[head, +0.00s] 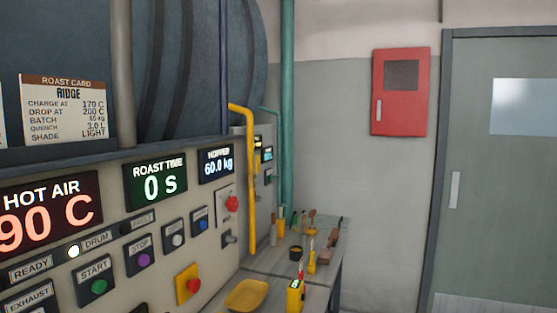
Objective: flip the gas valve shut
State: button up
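A yellow pipe (251,185) bends out from the control panel (150,230) and runs down to the bench beside it. No handle that I can clearly tell as the gas valve shows on the pipe. A red knob (232,203) sits on a pale plate on the panel, left of the pipe. A small grey fitting (230,239) is below it; its kind is too small to tell. My gripper is not in view.
The panel has lit displays, including hot air (50,212), several buttons and a red stop knob (194,285). A bench (325,252) holds tools and a yellow tray (247,295). A red wall cabinet (400,115) and grey door (505,190) stand right.

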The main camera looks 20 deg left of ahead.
aim_at(258, 164)
jog(key=u, duration=0.05)
jog(key=i, duration=1.4)
jog(key=u, duration=3.05)
jog(key=k, duration=0.8)
jog(key=z, duration=1.2)
jog(key=i, duration=0.5)
